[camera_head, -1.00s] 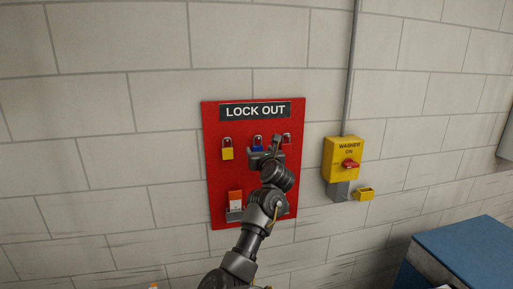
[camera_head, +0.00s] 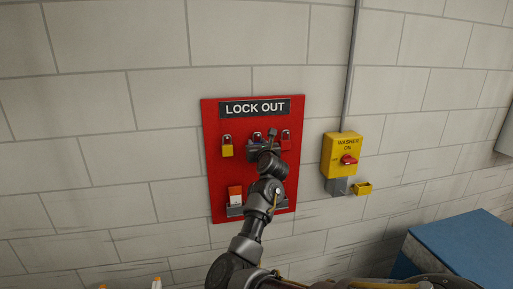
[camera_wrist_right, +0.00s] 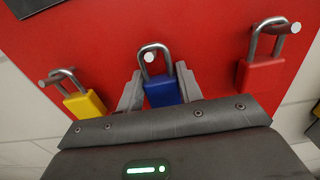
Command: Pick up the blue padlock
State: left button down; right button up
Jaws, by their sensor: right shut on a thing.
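The blue padlock (camera_wrist_right: 161,91) hangs with its silver shackle around a peg on the red board, between a yellow padlock and a red one. In the wrist view my right gripper (camera_wrist_right: 159,88) has one finger on each side of its blue body and is shut on it. In the head view the right gripper (camera_head: 262,148) is at the board and hides most of the blue padlock. My left gripper is not in view.
The yellow padlock (camera_wrist_right: 85,104) and red padlock (camera_wrist_right: 262,75) hang close on either side. The red LOCK OUT board (camera_head: 217,180) is on a block wall. A yellow washer switch (camera_head: 341,150) is to the right, with a blue box (camera_head: 465,245) lower right.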

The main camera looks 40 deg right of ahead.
grip_shut()
jog(key=shift+r+b, duration=0.45)
jog(key=shift+b, duration=0.2)
jog(key=shift+s+a+r+b, duration=0.1)
jog(key=shift+s+r+b, duration=0.05)
jog(key=shift+b, duration=0.25)
jog(key=b+v, duration=0.2)
jog(key=v, duration=1.5)
jog(key=shift+s+a+r, duration=0.15)
jog(key=shift+s+r, duration=0.1)
jog(key=shift+s, duration=0.05)
jog(key=shift+f, duration=0.15)
